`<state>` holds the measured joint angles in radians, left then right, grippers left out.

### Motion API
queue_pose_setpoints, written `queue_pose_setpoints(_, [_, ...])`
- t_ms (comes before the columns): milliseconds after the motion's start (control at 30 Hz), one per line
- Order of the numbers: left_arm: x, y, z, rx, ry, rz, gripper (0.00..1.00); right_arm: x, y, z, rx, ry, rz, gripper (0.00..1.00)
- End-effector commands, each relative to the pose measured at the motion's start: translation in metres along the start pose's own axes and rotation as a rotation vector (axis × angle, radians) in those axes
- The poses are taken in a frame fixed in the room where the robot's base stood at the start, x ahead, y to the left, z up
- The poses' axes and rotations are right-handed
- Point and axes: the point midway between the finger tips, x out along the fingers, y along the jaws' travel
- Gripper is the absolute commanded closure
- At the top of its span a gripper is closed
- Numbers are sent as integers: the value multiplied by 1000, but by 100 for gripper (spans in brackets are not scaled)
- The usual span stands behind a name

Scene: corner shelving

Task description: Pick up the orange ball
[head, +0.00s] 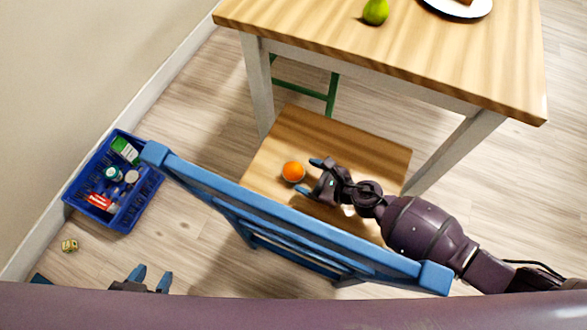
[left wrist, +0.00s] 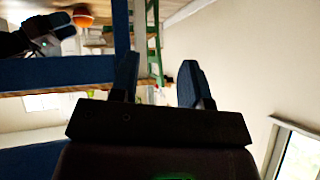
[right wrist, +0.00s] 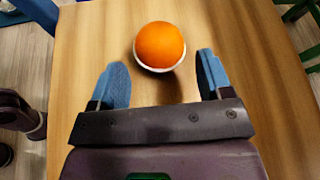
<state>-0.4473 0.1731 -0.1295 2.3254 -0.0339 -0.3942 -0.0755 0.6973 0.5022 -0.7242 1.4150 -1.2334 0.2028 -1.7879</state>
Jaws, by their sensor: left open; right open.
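The orange ball (head: 293,172) rests on the wooden seat of the blue chair (head: 285,135). In the right wrist view the ball (right wrist: 160,45) has a white rim showing under it, perhaps a small dish. My right gripper (head: 309,176) is open and empty, just right of the ball in the head view. In the right wrist view the ball lies ahead of the gap between its blue fingers, apart from both. My left gripper (head: 151,278) is open and empty, low at the left. The left wrist view also shows the ball (left wrist: 83,15) at its top left.
The blue chair back (head: 300,228) stands between my body and the seat. A wooden table (head: 440,50) with a green pear (head: 375,11) and a white plate (head: 455,7) is behind. A blue crate (head: 128,213) of goods and a small die (head: 69,246) lie on the floor at left.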

Motion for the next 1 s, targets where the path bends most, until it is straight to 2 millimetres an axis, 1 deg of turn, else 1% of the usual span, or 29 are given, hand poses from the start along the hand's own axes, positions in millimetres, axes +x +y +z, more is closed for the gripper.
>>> queue_pose_setpoints(33, [2,1,6,4,-10,3,57,9,4,-5,6,1,4,28])
queue_pose_setpoints(100, [3,2,7,10,-12,4,57,19,4,-7,6,2,4,28])
queue_pose_setpoints(233, [6,2,1,21,6,5,57,33,3,-6,4,1,2,28])
queue_pose_setpoints(367, [6,1,-7,27,25,4,57,39,2,-4,2,0,1,28])
queue_pose_setpoints(567, [6,0,-6,29,23,3,57,39,1,-3,1,0,0,28])
queue_pose_setpoints(667, [5,1,-4,29,18,3,57,39,2,-3,1,0,0,42])
queue_pose_setpoints(800, [5,1,-2,29,13,3,57,39,2,-4,2,0,1,63])
queue_pose_setpoints(1000, [5,1,-1,28,11,4,57,39,2,-4,2,0,1,63])
